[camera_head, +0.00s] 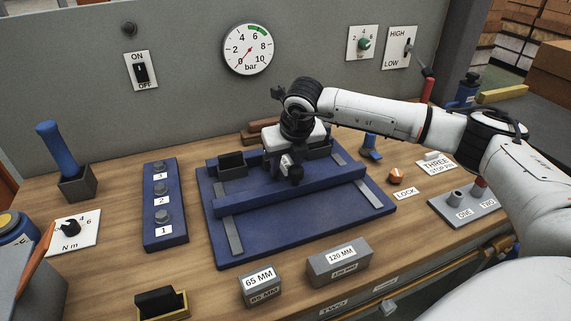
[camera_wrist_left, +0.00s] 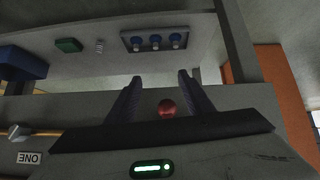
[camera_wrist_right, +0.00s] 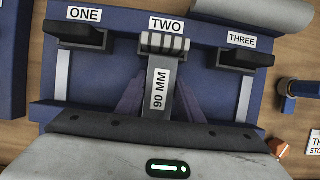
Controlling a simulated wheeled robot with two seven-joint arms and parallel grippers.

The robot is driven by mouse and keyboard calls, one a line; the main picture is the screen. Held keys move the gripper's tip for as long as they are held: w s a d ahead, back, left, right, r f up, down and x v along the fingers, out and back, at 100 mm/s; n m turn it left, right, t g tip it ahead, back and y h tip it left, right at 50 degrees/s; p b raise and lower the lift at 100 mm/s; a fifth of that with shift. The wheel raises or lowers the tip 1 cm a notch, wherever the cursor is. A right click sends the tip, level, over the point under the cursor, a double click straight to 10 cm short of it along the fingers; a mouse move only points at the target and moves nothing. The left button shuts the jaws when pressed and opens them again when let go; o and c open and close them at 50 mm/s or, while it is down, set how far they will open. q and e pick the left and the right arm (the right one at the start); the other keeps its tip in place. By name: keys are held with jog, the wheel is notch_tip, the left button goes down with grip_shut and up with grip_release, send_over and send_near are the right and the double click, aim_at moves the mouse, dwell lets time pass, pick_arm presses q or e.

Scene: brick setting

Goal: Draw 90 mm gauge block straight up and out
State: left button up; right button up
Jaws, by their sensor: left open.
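The 90 mm gauge block (camera_wrist_right: 159,88) is a grey bar with a white 90 MM label, in line with the station marked TWO (camera_wrist_right: 165,42) on the blue fixture (camera_wrist_right: 205,82). My right gripper (camera_wrist_right: 161,82) has one finger on each side of the block, close against it, and appears shut on it. In the head view the right gripper (camera_head: 290,168) is over the middle of the blue fixture, its arm hiding part of it. I cannot tell how deep the block's lower end sits. My left gripper (camera_wrist_left: 160,78) is open and empty in its wrist view, outside the head view.
Stations ONE (camera_wrist_right: 78,37) and THREE (camera_wrist_right: 245,58) flank the block with dark holders. A 65 mm block (camera_head: 260,284) and a 120 mm block (camera_head: 338,262) stand in front. A blue button panel (camera_head: 165,205) lies left.

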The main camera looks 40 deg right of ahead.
aim_at(285, 162)
jog(key=c, duration=0.7)
jog(key=o, duration=0.4)
grip_shut()
jog(key=shift+r, duration=0.2)
jog(key=shift+r+p, duration=1.7)
jog(key=shift+r, duration=1.65)
jog(key=shift+r, duration=0.1)
